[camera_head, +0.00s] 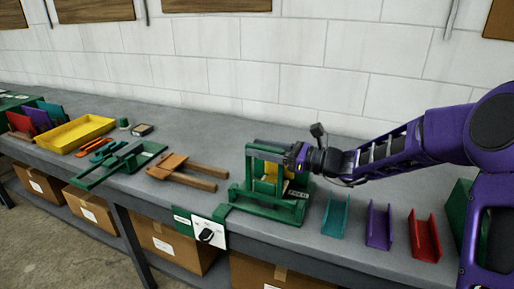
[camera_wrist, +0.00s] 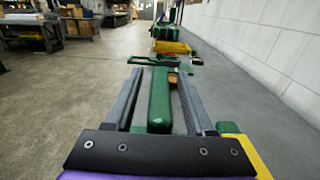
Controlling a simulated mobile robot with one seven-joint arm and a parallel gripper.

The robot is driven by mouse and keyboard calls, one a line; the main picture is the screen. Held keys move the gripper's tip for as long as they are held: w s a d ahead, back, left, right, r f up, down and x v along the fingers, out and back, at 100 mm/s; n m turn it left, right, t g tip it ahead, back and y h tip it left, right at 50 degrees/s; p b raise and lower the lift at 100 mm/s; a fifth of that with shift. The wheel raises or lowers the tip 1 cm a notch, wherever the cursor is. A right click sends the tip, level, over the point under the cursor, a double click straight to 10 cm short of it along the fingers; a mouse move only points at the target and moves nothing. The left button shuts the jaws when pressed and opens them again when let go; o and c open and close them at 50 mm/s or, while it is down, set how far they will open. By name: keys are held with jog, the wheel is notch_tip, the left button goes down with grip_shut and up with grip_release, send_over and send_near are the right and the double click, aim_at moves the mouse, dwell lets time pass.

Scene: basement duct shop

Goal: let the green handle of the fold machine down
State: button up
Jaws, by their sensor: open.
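The green fold machine (camera_head: 268,208) stands on the bench in the middle of the head view, its frame upright. Its green handle (camera_head: 265,150) seems to be the bar across the top, partly hidden by my gripper (camera_head: 293,156), which comes in from the right. In the wrist view the green handle (camera_wrist: 159,100) lies lengthwise between the two dark fingers of my gripper (camera_wrist: 160,78). The fingers are apart, with a gap on both sides of the handle. A yellow part (camera_head: 270,172) shows inside the machine's frame.
Teal (camera_head: 335,215), purple (camera_head: 379,227) and red (camera_head: 424,237) channels lie right of the machine. A wooden-handled tool (camera_head: 185,171), a green tool (camera_head: 118,165) and a yellow tray (camera_head: 76,133) lie left. A switch plate (camera_head: 204,229) is on the front edge. The wall is behind.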

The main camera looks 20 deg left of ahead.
jog(key=shift+a, duration=0.55)
grip_shut()
dwell(1.1)
